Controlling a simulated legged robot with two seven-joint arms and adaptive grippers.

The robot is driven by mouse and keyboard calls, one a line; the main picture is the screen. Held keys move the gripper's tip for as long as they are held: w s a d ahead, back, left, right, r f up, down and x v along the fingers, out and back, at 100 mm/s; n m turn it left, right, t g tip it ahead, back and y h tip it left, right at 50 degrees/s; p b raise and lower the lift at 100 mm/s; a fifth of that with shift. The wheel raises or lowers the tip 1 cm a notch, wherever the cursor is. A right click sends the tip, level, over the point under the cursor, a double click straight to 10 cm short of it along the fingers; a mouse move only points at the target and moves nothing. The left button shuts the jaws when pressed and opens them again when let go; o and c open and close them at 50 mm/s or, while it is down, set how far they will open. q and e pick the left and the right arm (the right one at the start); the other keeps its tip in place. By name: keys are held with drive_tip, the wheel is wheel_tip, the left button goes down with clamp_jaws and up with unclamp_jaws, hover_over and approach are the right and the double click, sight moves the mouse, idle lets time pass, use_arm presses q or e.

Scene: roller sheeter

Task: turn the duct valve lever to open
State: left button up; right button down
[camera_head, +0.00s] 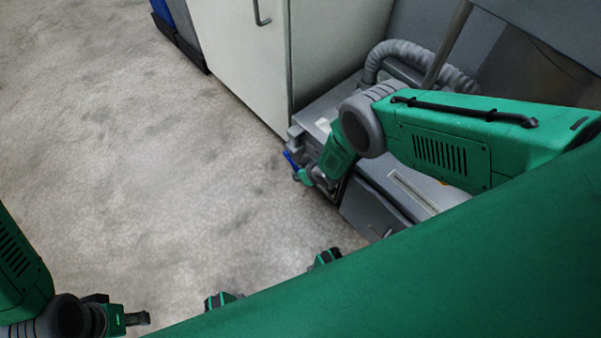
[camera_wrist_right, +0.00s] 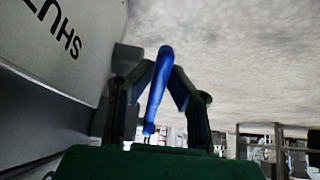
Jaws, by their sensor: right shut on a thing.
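The duct valve lever is a slim blue handle (camera_wrist_right: 157,90), upright in the right wrist view between the fingers of my right gripper (camera_wrist_right: 158,82), which is shut on it. In the head view, the blue lever (camera_head: 291,159) shows small at the front left corner of the grey machine, with my right gripper (camera_head: 304,176) at it, partly hidden by my own arm. My left gripper (camera_head: 135,319) is low at the left of the head view, away from the lever; its finger opening is not clear.
A grey panel with lettering (camera_wrist_right: 65,35), partly cut off, stands beside the lever. A grey machine (camera_head: 375,212) with a ribbed hose (camera_head: 425,58) is under my right arm. A pale cabinet (camera_head: 240,50) stands behind. The speckled floor (camera_head: 140,150) at left is clear.

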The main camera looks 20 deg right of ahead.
drive_tip(key=shift+w+r, duration=0.15)
drive_tip(key=shift+w, duration=0.05)
drive_tip(key=c, duration=1.7)
unclamp_jaws()
drive_tip(key=shift+o, duration=0.7)
drive_tip(key=shift+s, duration=0.1)
wheel_tip(320, 180, up, 10)
drive_tip(key=shift+f, duration=0.15)
